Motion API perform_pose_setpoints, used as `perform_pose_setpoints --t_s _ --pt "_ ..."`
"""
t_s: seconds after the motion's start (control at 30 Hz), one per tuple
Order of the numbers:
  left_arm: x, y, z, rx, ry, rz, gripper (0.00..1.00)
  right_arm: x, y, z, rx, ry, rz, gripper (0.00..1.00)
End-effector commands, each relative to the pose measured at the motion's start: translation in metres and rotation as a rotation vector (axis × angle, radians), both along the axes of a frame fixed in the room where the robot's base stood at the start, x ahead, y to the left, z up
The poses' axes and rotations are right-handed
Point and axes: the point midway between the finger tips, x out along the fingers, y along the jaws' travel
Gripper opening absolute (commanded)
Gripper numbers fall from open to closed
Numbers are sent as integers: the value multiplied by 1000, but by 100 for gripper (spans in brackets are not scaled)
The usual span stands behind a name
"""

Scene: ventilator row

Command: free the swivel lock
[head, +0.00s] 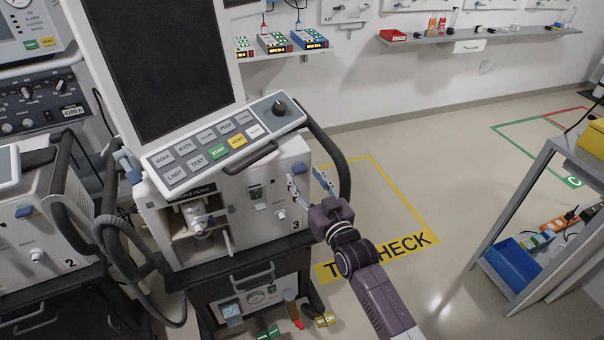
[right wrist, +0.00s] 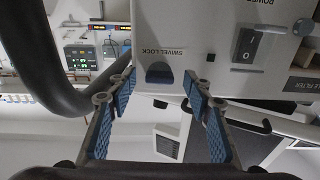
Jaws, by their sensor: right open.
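The swivel lock (right wrist: 160,73) is a dark blue knob under a "SWIVEL LOCK" label on the pale housing of the ventilator marked 3 (head: 265,222). In the head view a small blue part (head: 300,168) at the housing's right upper corner looks like the same lock. My right gripper (head: 306,178) is open beside that corner. In the right wrist view its blue-padded fingers (right wrist: 157,88) stand to either side of the lock, with nothing held between them. I cannot tell if the fingertips touch the housing. My left gripper is not in view.
A power switch (right wrist: 248,46) sits near the lock. A thick dark hose or handle (head: 338,160) curves close to my right gripper. The screen (head: 160,65) and button panel (head: 225,145) rise above. Ventilator 2 (head: 30,235) stands left. Open floor (head: 450,180) lies right, before a grey cart (head: 515,205).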

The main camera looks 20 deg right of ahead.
Motion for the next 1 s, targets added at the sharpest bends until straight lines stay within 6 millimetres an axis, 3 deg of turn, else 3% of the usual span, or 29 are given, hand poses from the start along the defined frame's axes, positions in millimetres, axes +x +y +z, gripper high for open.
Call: perform_pose_setpoints --t_s 0.2,0.5,0.87,1.0 --pt "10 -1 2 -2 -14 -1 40 18 2 0 0 1 0 46" --pt "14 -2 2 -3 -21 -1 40 19 2 -1 1 2 0 46" --pt "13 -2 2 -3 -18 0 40 19 2 -1 1 2 0 7" --pt "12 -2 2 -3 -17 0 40 19 2 -1 4 2 0 4"
